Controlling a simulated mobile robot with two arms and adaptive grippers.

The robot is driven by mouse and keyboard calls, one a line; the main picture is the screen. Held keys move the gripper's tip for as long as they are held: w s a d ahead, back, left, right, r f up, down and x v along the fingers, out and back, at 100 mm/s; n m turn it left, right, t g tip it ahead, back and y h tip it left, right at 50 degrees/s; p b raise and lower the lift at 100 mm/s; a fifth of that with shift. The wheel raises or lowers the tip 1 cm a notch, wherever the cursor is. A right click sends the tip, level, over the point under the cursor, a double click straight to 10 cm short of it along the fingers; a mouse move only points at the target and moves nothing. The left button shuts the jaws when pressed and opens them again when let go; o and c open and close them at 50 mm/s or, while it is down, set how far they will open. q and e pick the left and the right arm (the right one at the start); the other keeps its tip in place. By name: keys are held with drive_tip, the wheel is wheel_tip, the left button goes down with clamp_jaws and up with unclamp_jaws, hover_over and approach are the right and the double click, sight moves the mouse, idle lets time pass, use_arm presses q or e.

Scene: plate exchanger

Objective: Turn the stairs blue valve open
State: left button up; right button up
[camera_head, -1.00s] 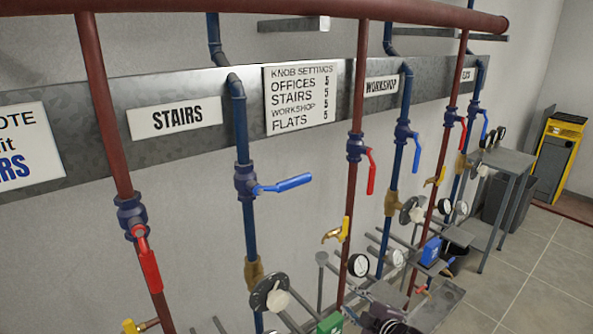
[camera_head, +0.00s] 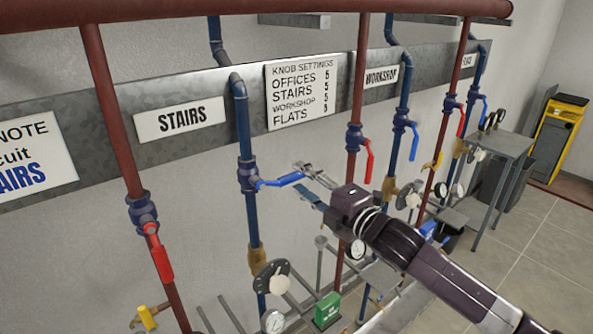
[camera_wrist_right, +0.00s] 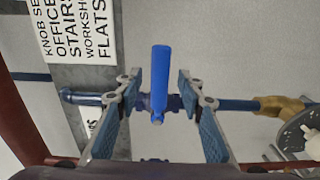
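The stairs blue valve has a dark blue body (camera_head: 248,175) on the blue pipe right of the STAIRS sign (camera_head: 181,118). Its blue lever (camera_head: 277,181) sticks out sideways to the right, across the pipe. My right gripper (camera_head: 299,178) reaches in from the lower right, with its fingers around the lever's free end. In the right wrist view, the blue lever (camera_wrist_right: 159,75) stands between the two spread fingers of the gripper (camera_wrist_right: 158,95), with a gap on both sides. The left gripper is out of view.
A red-handled valve (camera_head: 157,252) hangs on the red pipe at left. Another red pipe with a red lever (camera_head: 369,162) is close behind my right gripper. Gauges, a green box (camera_head: 327,310) and pipe stubs lie below. Open floor (camera_head: 535,260) is at right.

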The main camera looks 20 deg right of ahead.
drive_tip(key=shift+p+x, duration=0.3)
drive_tip(key=shift+x, duration=1.1)
clamp_jaws()
